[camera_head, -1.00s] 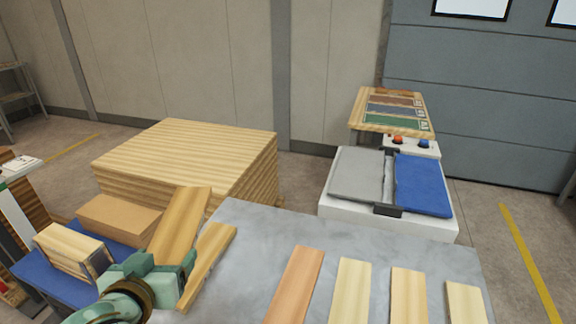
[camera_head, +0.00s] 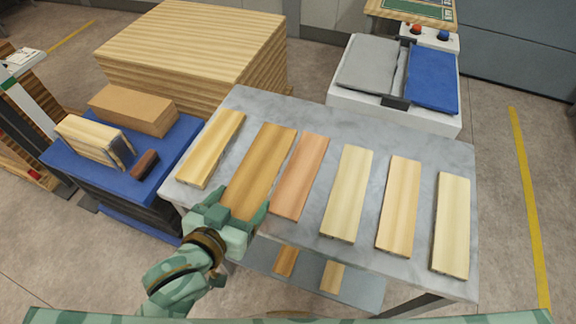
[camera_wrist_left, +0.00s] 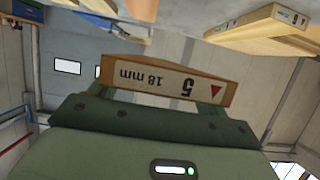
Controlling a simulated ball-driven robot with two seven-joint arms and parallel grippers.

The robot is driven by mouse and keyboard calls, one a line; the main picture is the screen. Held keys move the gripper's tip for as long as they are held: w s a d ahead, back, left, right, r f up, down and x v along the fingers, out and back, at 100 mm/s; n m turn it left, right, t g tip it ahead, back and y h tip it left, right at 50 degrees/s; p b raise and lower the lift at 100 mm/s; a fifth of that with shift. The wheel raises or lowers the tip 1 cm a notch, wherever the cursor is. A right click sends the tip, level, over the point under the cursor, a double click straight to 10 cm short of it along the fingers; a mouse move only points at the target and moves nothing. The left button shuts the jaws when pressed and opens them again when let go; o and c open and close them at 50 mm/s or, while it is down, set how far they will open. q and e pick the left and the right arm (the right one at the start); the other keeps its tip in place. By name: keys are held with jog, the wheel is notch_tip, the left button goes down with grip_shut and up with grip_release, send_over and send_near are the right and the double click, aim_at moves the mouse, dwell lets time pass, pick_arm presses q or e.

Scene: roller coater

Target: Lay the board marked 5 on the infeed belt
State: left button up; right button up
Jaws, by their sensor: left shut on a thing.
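My left gripper (camera_head: 235,218) is shut on the near end of a warm brown board (camera_head: 264,160). In the left wrist view this board's end label (camera_wrist_left: 180,83) reads 5 and 18 mm, upside down. The board is over the grey table (camera_head: 225,115), between a yellowish board (camera_head: 211,148) on its left and a reddish board (camera_head: 301,175) on its right. I cannot tell whether it touches the tabletop. I cannot make out an infeed belt for certain in these views. My right gripper is not in view.
Three paler boards (camera_head: 347,193) (camera_head: 399,205) (camera_head: 451,224) lie to the right on the table. A white unit with grey and blue pads (camera_head: 432,80) stands behind. A blue-topped cart (camera_head: 75,165) with blocks is at left, before a large wooden stack (camera_head: 190,40).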

aim_at(235, 180)
pick_arm(q)
jog(key=w+f, duration=0.1)
jog(key=w, duration=0.1)
jog(key=w+a+f+b, duration=0.1)
jog(key=w, duration=0.2)
jog(key=w+a+f, duration=0.1)
jog(key=w+f, duration=0.1)
jog(key=w, duration=0.1)
jog(key=shift+a+b, duration=0.15)
jog(key=shift+b, duration=0.2)
jog(key=w+f+b, duration=0.1)
jog(key=w+f, duration=0.1)
jog(key=w+a+f+b, duration=0.1)
jog(key=w+f, duration=0.1)
jog(key=f, duration=0.1)
jog(key=shift+w+a+f, duration=0.1)
jog(key=shift+w+a, duration=0.1)
jog(key=shift+w, duration=0.2)
jog(key=f, duration=0.1)
jog(key=f+b, duration=0.2)
jog(key=f, duration=0.1)
jog(key=shift+w, duration=0.3)
jog(key=shift+r, duration=0.1)
jog(key=o, duration=1.2)
jog(key=shift+c, duration=0.2)
